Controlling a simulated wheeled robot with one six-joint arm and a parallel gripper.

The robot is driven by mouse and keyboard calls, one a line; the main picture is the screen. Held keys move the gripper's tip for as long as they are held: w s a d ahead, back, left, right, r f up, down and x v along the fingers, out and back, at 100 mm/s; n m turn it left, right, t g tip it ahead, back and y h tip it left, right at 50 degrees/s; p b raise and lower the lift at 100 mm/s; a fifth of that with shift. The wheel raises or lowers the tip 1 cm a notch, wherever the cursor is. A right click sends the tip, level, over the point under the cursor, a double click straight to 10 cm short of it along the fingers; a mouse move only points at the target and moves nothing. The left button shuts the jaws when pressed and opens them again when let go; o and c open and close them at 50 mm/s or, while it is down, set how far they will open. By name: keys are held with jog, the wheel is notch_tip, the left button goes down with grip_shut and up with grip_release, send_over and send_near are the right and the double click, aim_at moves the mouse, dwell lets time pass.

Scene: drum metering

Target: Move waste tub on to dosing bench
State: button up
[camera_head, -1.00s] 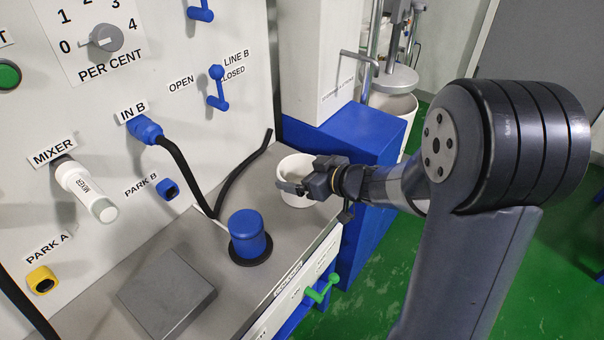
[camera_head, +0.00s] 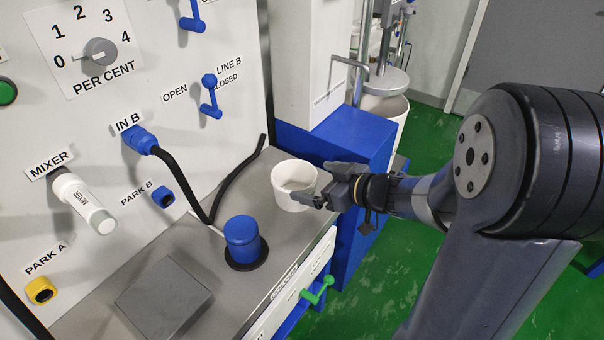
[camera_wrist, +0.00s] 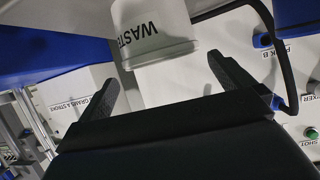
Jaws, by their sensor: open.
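The waste tub (camera_head: 292,184) is a white round tub standing upright on the grey top of the dosing bench (camera_head: 190,240), near its far right end. In the wrist view the tub (camera_wrist: 150,30) shows the word WASTE, in front of my fingers. My gripper (camera_head: 318,184) is open at the right side of the tub, its fingers apart. In the wrist view the fingers of my gripper (camera_wrist: 165,90) are spread with nothing between their tips. I cannot tell whether a finger still touches the tub.
A blue capped cylinder (camera_head: 243,242) and a grey flat block (camera_head: 166,298) stand on the bench.

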jog(key=shift+p+v, duration=0.4)
jog(key=shift+v, duration=2.05)
